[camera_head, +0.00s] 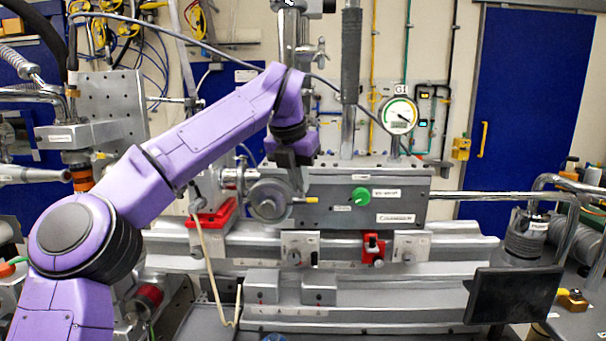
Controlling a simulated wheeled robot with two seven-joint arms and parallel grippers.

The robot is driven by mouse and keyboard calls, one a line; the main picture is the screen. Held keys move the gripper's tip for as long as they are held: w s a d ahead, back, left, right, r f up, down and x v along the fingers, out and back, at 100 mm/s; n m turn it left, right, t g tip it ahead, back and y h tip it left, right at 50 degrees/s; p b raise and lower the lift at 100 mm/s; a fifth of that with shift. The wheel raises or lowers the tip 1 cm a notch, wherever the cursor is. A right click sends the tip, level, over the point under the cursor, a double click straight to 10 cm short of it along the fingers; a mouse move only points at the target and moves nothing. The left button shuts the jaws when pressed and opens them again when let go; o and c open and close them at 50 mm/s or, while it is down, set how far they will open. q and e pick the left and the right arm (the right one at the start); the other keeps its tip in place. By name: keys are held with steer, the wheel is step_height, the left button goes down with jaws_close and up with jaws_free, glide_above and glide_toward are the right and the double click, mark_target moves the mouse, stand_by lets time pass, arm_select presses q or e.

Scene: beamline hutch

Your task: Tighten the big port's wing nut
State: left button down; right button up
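A grey chamber box (345,190) stands on the rail bench. A round grey port (268,199) sits at its left front, with a smaller round fitting (232,174) up and left of it. A short yellow piece (305,200) sticks out at the port's right side; I cannot tell whether it is part of the wing nut. My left gripper (297,172) comes down from above, just above and right of the port. Its fingertips are small and dark against the chamber, so opening and contact cannot be made out. My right gripper is out of view.
A green knob (361,196) is on the chamber front, and a dial gauge (399,115) stands above. A pale hose (209,265) hangs left of the port. A dark flat panel (514,296) is at lower right.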

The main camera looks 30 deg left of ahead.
arm_select(q)
steer(key=shift+a+r+m+h+p, duration=0.15)
steer(key=shift+r+m+h+p, duration=0.2)
steer(key=shift+m+p, duration=0.5)
steer(key=m+g+h+p, duration=0.1)
steer(key=m+p, duration=0.3)
steer(key=p, duration=0.1)
steer(key=m+h+p, duration=0.1)
steer(key=m+p, duration=0.3)
steer(key=p, duration=0.1)
steer(key=m+g+h+p, duration=0.1)
steer(key=m+h+p, duration=0.1)
steer(key=m+p, duration=0.2)
steer(key=shift+w+a+g+p, duration=0.3)
steer(key=shift+a+p, duration=0.1)
steer(key=shift+p, duration=0.5)
steer(key=shift+m+p, duration=0.3)
steer(key=shift+m, duration=0.15)
steer(key=shift+w+f+m+g, duration=0.15)
steer(key=shift+m+g, duration=0.35)
steer(key=shift+m, duration=0.4)
steer(key=shift+w+m+g, duration=0.15)
steer(key=shift+m+g, duration=0.65)
steer(key=shift+m, duration=1.2)
steer(key=c, duration=1.6)
jaws_free()
steer(key=shift+p, duration=0.3)
steer(key=shift+w+f, duration=0.15)
steer(key=shift+a, duration=0.1)
